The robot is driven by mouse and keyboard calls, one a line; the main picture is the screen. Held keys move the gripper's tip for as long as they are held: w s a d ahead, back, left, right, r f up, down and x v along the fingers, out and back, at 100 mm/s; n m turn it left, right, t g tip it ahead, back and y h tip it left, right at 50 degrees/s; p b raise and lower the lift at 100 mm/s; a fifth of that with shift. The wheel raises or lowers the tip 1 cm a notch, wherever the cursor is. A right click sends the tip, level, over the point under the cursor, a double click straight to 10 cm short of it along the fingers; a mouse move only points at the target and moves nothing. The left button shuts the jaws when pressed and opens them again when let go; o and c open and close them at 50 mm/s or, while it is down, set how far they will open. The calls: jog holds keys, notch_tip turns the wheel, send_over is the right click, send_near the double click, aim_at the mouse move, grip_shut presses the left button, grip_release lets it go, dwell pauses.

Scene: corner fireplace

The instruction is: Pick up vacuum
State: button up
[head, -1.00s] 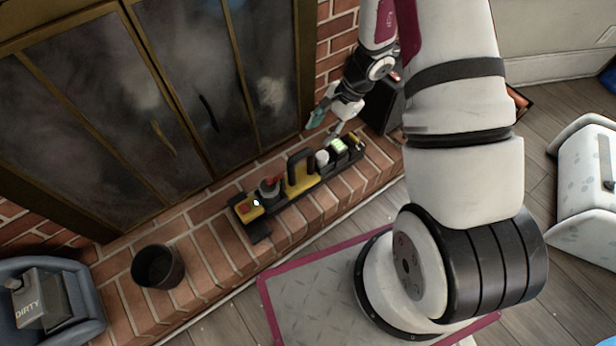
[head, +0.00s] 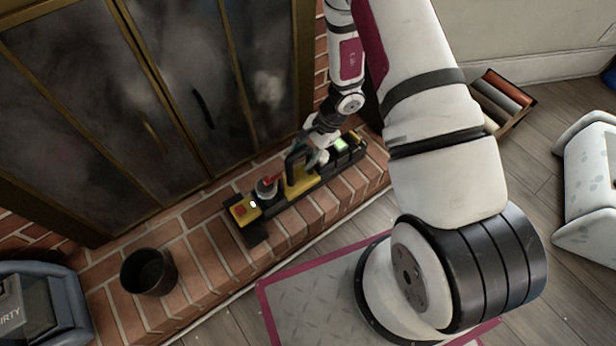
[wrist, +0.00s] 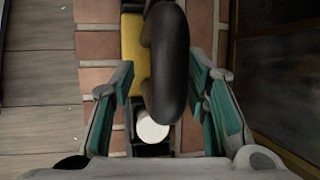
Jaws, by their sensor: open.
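The vacuum (head: 300,181) is a long black and yellow device lying along the brick hearth in front of the fireplace doors. Its dark looped handle (wrist: 170,65) stands up from the yellow body in the wrist view. My gripper (head: 316,157) is down at the vacuum beside the handle. In the wrist view my gripper (wrist: 165,85) is open, with one teal-padded finger on each side of the handle and gaps between. A round white part (wrist: 152,130) of the vacuum shows below the handle. My wrist partly hides the vacuum's right part in the head view.
A dark bucket (head: 149,271) stands on the hearth at the left, near a blue-grey bin (head: 62,300). Glass fireplace doors (head: 215,80) rise close behind the vacuum. A box of rolls (head: 503,100) and a white container (head: 590,180) are at the right.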

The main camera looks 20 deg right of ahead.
jog(key=shift+x, duration=0.85)
jog(key=shift+c, duration=0.2)
